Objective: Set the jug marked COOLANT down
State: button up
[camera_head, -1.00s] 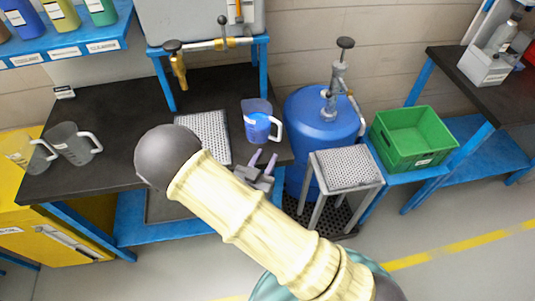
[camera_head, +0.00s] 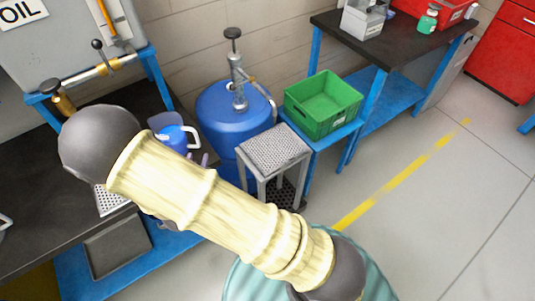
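A translucent blue jug (camera_head: 170,133) with a pale handle on its right stands at the right end of the dark bench (camera_head: 30,222). Any COOLANT marking on it is not readable, and its lower part is partly hidden by my arm. The rest of the gripper is hidden behind my arm.
A blue drum (camera_head: 222,110) with a hand pump stands right of the bench. A perforated-top stool (camera_head: 273,148) stands in front of it, with a green crate (camera_head: 322,104) to the right. Open floor (camera_head: 430,230) lies at the lower right.

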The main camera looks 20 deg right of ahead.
jog(key=s+d+r+n+g+y, duration=0.2)
jog(key=s+d+r+g, duration=0.3)
jog(key=d, duration=0.4)
jog(key=s+d+r+n+g+y, duration=0.2)
jog(key=s+d+r+g, duration=0.4)
jog(key=s+d, duration=0.2)
jog(key=shift+d+r, duration=0.2)
jog(key=shift+d, duration=0.65)
jog(key=shift+r, duration=0.1)
jog(key=shift+r+p, duration=0.7)
jog(key=shift+p, duration=0.1)
